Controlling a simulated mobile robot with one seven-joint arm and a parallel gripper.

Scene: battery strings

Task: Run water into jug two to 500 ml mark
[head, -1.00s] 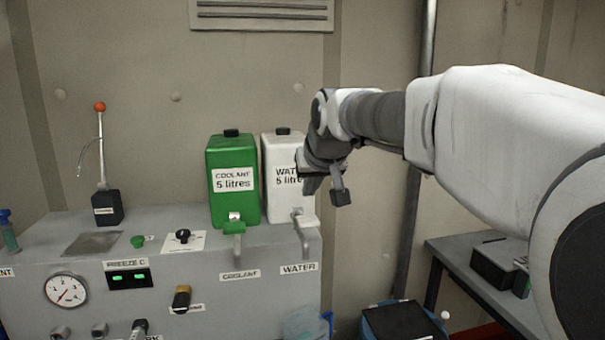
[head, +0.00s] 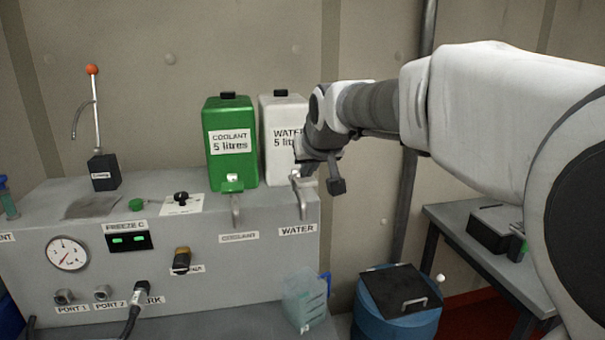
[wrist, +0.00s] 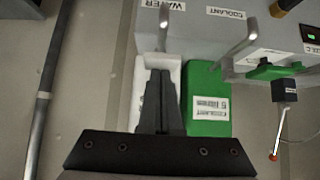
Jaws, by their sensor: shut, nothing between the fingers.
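The white water container (head: 284,158) stands on the grey bench beside the wall, with the water tap (head: 302,206) in front of it. A clear jug (head: 303,303) with a blue handle stands below the tap; no number is readable on it, and I cannot tell its water level. My gripper (head: 300,172) is shut and empty, at the top of the water tap, partly hiding the container; I cannot tell whether it touches the tap. In the wrist view the shut fingers (wrist: 161,77) lie over the white container, and the tap (wrist: 163,16) shows beyond the tips.
The green coolant container (head: 232,160) and its tap (head: 236,208) are close on the left. A blue bin (head: 397,325) with a dark lid stands right of the jug. A side table (head: 470,218) carries a black box. A lever (head: 97,130) with an orange knob rises at the left.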

